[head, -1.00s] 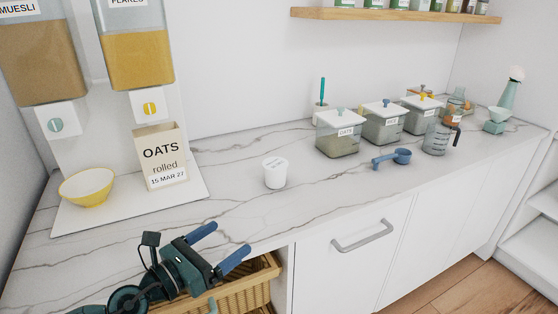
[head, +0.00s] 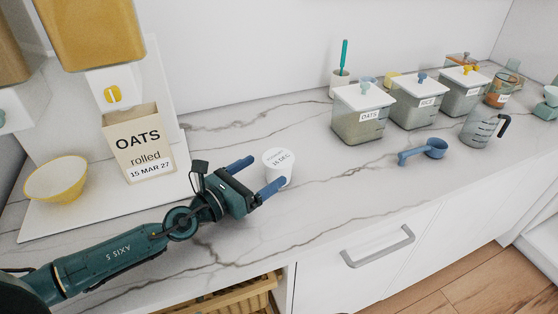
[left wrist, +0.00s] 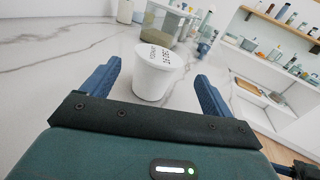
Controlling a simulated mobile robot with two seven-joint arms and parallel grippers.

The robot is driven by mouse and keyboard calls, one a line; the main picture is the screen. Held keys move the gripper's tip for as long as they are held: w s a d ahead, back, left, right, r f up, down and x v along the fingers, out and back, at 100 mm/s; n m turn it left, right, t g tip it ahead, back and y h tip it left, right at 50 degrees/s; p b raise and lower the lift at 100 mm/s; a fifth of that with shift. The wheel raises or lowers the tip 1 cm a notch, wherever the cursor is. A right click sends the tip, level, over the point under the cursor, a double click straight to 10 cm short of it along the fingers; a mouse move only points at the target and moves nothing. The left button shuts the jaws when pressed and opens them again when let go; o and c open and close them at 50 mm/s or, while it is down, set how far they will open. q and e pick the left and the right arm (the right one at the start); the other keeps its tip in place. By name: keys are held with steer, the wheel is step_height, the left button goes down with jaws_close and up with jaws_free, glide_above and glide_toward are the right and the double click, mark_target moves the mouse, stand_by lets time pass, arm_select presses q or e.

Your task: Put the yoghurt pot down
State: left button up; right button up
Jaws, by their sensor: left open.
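The white yoghurt pot (head: 279,163) stands upright on the marbled counter, with dark lettering on its lid. It also shows in the left wrist view (left wrist: 157,76), ahead of and between my finger tips. My left gripper (head: 256,174) is open, its two blue fingers pointing at the pot. In the head view the nearer finger overlaps the pot's lower front; whether either finger touches it I cannot tell. In the left wrist view a gap shows on each side of the pot. My right gripper is not in view.
A yellow bowl (head: 57,178) and an oats box (head: 138,144) stand on a white base at left. An oats canister (head: 360,118), a blue scoop (head: 424,150) and a measuring jug (head: 481,128) stand to the right. The counter around the pot is clear.

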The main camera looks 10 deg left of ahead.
mark_target(283, 159)
arm_select(q)
steer(key=x, duration=0.5)
steer(key=f+x, duration=0.1)
steer(key=x, duration=0.2)
steer(key=c, duration=1)
steer(key=shift+a, duration=0.1)
steer(key=shift+c, duration=1.2)
steer(key=shift+r, duration=0.15)
